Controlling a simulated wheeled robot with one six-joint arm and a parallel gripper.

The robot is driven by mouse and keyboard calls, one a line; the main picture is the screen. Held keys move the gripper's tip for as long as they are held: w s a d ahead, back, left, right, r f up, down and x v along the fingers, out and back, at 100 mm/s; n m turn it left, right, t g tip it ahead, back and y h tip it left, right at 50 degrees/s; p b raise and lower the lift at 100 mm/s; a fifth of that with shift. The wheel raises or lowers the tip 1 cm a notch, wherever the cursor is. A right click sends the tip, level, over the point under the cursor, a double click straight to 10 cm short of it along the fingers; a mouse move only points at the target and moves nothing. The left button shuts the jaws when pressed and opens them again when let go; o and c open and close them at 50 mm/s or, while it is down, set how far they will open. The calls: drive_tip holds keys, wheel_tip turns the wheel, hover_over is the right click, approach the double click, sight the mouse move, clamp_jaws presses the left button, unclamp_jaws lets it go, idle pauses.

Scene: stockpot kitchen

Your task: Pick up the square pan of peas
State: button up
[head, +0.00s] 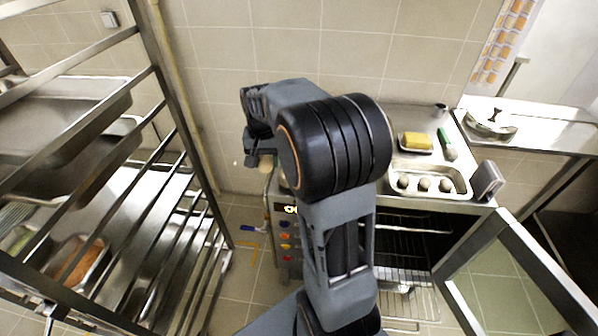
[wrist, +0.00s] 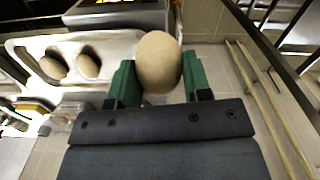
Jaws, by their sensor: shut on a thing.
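My gripper (wrist: 160,78) is shut on a brown, egg-shaped thing (wrist: 158,62), held between its green fingers. In the head view my gripper (head: 262,158) hangs left of the oven, partly hidden by my own arm. A small pan with green contents (head: 16,240) sits on the rack at the far left, cut by the picture edge. It may be the pan of peas, but its shape and contents are not clear. My gripper is well apart from it.
The metal rack (head: 183,120) stands left, with large pans and a pan of orange food (head: 80,258). A white tray (head: 440,170) with several brown round things rests on the oven top, beside a yellow block (head: 415,141). The oven door (head: 515,275) stands open at right.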

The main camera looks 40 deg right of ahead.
drive_tip(key=shift+d, duration=0.15)
drive_tip(key=d+f+p, duration=0.1)
drive_tip(key=d+f, duration=0.1)
drive_tip(key=d, duration=0.2)
drive_tip(key=w+d+f+p, duration=0.1)
drive_tip(key=d+f, duration=0.2)
drive_tip(key=d, duration=0.1)
drive_tip(key=w+d+f+p, duration=0.1)
drive_tip(key=d+f, duration=0.2)
drive_tip(key=d, duration=0.1)
drive_tip(key=shift+w+f, duration=0.1)
drive_tip(key=shift+w, duration=0.1)
drive_tip(key=shift+d+f, duration=0.5)
drive_tip(key=shift+f, duration=0.05)
drive_tip(key=shift+w+d+f+p, duration=0.15)
drive_tip(key=shift+f+p, duration=0.15)
drive_tip(key=shift+f, duration=0.25)
drive_tip(key=shift+s+d+f+p, duration=0.15)
drive_tip(key=shift+f+p, duration=0.15)
drive_tip(key=shift+f, duration=0.2)
drive_tip(key=shift+w+f, duration=0.15)
drive_tip(key=shift+f, duration=0.45)
drive_tip(key=shift+f, duration=0.1)
